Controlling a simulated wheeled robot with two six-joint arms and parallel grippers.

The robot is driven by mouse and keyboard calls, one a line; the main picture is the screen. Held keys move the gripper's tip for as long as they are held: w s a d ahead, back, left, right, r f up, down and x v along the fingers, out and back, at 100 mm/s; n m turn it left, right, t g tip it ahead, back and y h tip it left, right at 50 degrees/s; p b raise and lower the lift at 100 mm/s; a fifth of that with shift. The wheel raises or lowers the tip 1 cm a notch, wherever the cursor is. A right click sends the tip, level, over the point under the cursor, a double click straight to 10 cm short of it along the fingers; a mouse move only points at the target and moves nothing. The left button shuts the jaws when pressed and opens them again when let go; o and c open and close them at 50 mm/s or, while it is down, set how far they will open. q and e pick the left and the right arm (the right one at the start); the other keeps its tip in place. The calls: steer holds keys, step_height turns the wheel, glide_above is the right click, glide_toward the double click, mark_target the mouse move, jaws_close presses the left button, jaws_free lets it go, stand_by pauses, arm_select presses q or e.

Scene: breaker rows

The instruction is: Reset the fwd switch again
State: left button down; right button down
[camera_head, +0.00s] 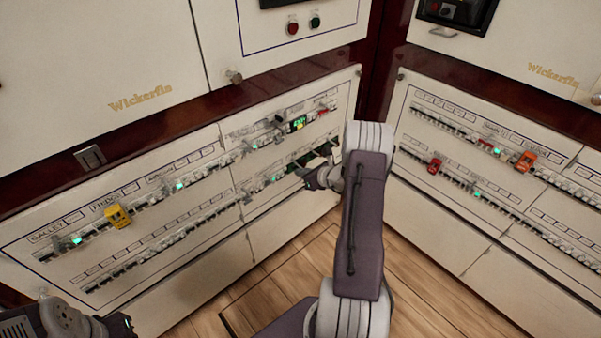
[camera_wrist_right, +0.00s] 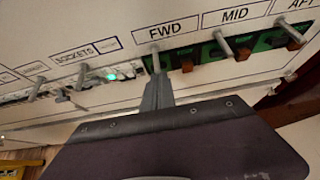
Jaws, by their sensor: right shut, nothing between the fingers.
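The FWD label (camera_wrist_right: 160,32) shows in the right wrist view above a green-backed slot. The fwd switch (camera_wrist_right: 154,62) is a grey lever under that label, partly hidden by my fingers. My right gripper (camera_wrist_right: 158,88) is shut and empty, its fingertips just below the lever; I cannot tell whether they touch it. In the head view my right gripper (camera_head: 312,178) is at the lower row of the left-hand panel, near the corner. Part of my left arm shows at the bottom left; its jaw state cannot be told.
The MID lever (camera_wrist_right: 222,42) and AFT lever (camera_wrist_right: 282,24) stand right of FWD, with brown blocks beside them. The SOCKETS lever (camera_wrist_right: 82,75) and a lit green lamp (camera_wrist_right: 112,77) are left. A yellow tag (camera_head: 117,215) hangs on the upper row. A second panel (camera_head: 440,225) flanks the right.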

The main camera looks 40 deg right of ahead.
steer(key=p+v, duration=0.2)
steer(key=v, duration=0.6)
steer(key=shift+s+r, duration=0.15)
steer(key=shift+s, duration=0.05)
